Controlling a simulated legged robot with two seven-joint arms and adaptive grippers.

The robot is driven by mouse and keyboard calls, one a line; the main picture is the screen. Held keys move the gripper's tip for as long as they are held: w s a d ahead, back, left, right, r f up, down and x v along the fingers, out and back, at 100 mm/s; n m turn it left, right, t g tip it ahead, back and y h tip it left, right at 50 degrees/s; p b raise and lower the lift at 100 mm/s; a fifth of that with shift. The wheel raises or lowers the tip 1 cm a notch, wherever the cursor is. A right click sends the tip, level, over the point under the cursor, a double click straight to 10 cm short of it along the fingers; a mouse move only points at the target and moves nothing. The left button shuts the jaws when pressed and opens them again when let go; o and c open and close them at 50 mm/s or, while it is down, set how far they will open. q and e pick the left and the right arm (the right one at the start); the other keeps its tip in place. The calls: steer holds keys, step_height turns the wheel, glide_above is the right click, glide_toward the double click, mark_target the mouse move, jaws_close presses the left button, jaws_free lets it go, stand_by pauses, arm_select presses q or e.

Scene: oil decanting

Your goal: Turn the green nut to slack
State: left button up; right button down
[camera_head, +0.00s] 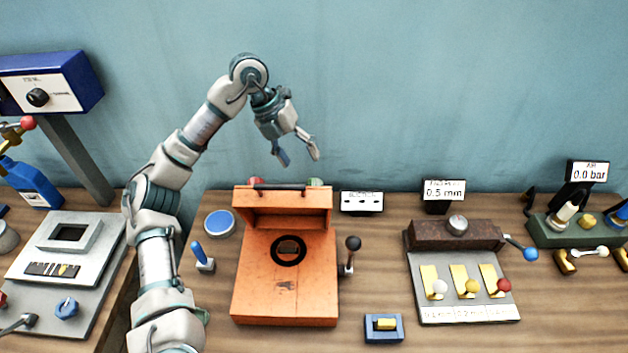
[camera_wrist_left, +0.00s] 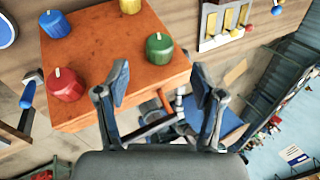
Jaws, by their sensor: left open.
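The green nut (camera_wrist_left: 159,47) is a round knob with a pale mark on top, on the orange housing (camera_wrist_left: 105,40). In the head view only a bit of the green nut (camera_head: 315,182) shows behind the top edge of the orange housing (camera_head: 285,285). My left gripper (camera_head: 299,157) is open and empty, above and behind the housing, apart from the nut. In the left wrist view my open left gripper (camera_wrist_left: 159,82) has its fingers spread, with the green nut beyond and between the tips. My right gripper is not in view.
Red (camera_wrist_left: 65,85), blue (camera_wrist_left: 54,24) and yellow (camera_wrist_left: 130,6) nuts sit on the same housing. A black-knobbed lever (camera_head: 352,243) stands at its right side. A blue-handled lever (camera_head: 198,250) and round blue-topped dish (camera_head: 219,223) stand left. A gauge block (camera_head: 455,235) is farther right.

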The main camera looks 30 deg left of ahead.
mark_target(313, 179)
arm_select(q)
steer(key=b+x, duration=0.1)
steer(key=x, duration=0.6)
steer(key=shift+d+f, duration=0.15)
steer(key=shift+f, duration=0.2)
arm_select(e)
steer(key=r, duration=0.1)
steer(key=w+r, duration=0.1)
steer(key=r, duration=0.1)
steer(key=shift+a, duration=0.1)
arm_select(q)
steer(key=c, duration=1.1)
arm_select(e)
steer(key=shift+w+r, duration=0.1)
